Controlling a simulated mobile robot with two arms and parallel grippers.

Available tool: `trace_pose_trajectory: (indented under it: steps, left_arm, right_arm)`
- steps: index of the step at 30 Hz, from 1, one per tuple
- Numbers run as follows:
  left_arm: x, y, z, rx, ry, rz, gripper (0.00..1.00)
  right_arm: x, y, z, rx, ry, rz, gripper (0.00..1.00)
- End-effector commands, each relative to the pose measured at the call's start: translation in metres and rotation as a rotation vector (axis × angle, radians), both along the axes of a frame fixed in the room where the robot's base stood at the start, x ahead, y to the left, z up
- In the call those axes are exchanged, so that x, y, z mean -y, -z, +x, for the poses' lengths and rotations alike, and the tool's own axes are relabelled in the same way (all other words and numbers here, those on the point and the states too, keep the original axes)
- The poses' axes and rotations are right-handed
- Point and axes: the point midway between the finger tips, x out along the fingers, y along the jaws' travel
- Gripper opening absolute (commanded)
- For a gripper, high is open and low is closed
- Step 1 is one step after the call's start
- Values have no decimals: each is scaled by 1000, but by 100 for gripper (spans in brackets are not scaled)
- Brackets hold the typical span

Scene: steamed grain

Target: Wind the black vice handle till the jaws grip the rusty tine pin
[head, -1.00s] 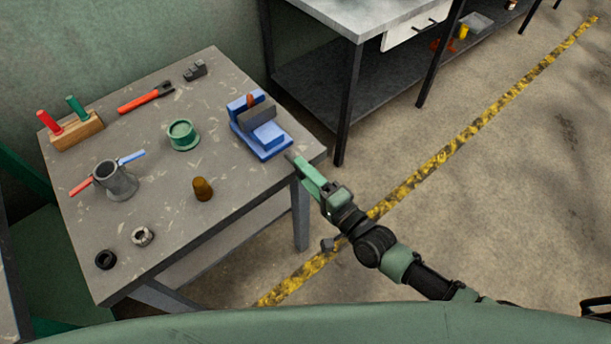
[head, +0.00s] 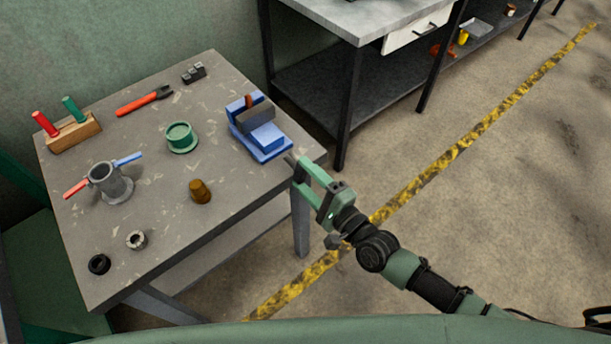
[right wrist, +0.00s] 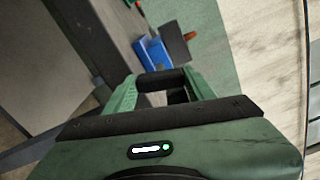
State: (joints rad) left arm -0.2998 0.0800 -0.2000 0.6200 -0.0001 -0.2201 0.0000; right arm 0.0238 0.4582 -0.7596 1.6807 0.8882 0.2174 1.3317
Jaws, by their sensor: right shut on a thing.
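The blue vice (head: 268,143) stands at the right corner of the grey workbench, with dark jaws. The rusty tine pin (head: 249,100) stands upright at the jaws; whether they touch it on both sides I cannot tell. In the right wrist view the vice (right wrist: 153,53) and the pin (right wrist: 190,36) are beyond my fingers. My right gripper (head: 303,172) is at the near right side of the vice, just off the bench edge, shut on the black vice handle (right wrist: 163,80). The handle is mostly hidden by the fingers. My left gripper is not in view.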

Motion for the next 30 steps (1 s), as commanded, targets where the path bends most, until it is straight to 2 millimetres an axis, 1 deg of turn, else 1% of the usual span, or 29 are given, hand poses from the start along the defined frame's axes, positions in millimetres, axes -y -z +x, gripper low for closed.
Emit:
trace_pose_trajectory:
  steps: [1, 5, 6, 7, 8, 16, 19, 30]
  left_arm:
    - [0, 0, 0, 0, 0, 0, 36]
    - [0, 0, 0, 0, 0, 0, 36]
    - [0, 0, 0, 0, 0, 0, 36]
    - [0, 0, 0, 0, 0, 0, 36]
    - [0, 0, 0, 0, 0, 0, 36]
    - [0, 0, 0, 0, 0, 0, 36]
    - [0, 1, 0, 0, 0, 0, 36]
    - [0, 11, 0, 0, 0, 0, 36]
  right_arm:
    - [1, -4, 3, 7, 6, 7, 14]
    - [2, -4, 3, 7, 6, 7, 14]
    - [2, -4, 3, 7, 6, 8, 66]
    - [1, -4, 3, 7, 6, 7, 74]
    - [1, -4, 3, 7, 6, 7, 76]
    - [1, -1, 1, 2, 2, 3, 76]
    - [4, 0, -4, 1, 2, 1, 76]
    - [39, 1, -50, 2, 3, 1, 76]
